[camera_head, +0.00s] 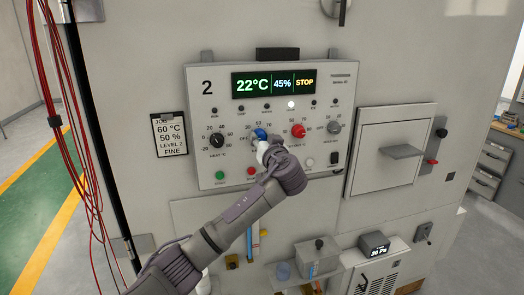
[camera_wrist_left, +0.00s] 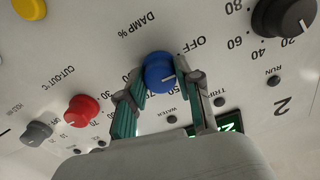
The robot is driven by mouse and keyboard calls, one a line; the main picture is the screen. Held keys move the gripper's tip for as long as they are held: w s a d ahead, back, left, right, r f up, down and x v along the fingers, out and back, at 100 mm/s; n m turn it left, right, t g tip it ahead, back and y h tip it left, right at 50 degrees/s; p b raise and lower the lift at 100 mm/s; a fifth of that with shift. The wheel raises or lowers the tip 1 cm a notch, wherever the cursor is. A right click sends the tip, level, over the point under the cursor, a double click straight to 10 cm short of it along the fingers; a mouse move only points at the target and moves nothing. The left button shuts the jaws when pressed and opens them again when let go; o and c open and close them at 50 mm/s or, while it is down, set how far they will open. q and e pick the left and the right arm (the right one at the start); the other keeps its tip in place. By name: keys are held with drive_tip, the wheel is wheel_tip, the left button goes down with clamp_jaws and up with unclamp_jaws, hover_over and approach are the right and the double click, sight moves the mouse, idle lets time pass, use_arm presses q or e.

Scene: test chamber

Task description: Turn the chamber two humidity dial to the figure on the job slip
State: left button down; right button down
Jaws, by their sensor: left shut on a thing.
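The chamber two panel (camera_head: 232,170) carries a blue dial (camera_head: 260,134). In the left wrist view the blue dial (camera_wrist_left: 159,72) sits by the words DAMP % and OFF, with a pale pointer mark. My left gripper (camera_head: 263,143) is shut on the blue dial, and its fingers (camera_wrist_left: 157,84) press on either side of it. The gripper and wrist hide part of the dial's scale in the head view. The panel display (camera_head: 273,84) reads 22°C, 45% and STOP. The job slip (camera_head: 169,136) at the left reads 60 °C, 50 %, LEVEL 2, FINE. My right gripper is out of view.
A black heat dial (camera_head: 216,140) is left of the blue one; red (camera_head: 298,131) and grey (camera_head: 334,127) dials are to the right. A green button (camera_head: 220,175) is low on the panel. Red cables (camera_head: 62,80) hang at the left. A shelf with small items stands below.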

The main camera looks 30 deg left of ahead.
use_arm(q)
drive_tip(key=m, duration=0.7)
drive_tip(key=m+p, duration=0.3)
drive_tip(key=m, duration=0.2)
drive_tip(key=shift+m, duration=0.4)
drive_tip(key=shift+m+p, duration=0.75)
drive_tip(key=shift+m, duration=0.45)
drive_tip(key=shift+m+p, duration=0.6)
drive_tip(key=shift+m, duration=0.5)
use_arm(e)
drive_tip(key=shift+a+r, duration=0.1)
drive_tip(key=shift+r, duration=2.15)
use_arm(q)
drive_tip(key=shift+f, duration=0.1)
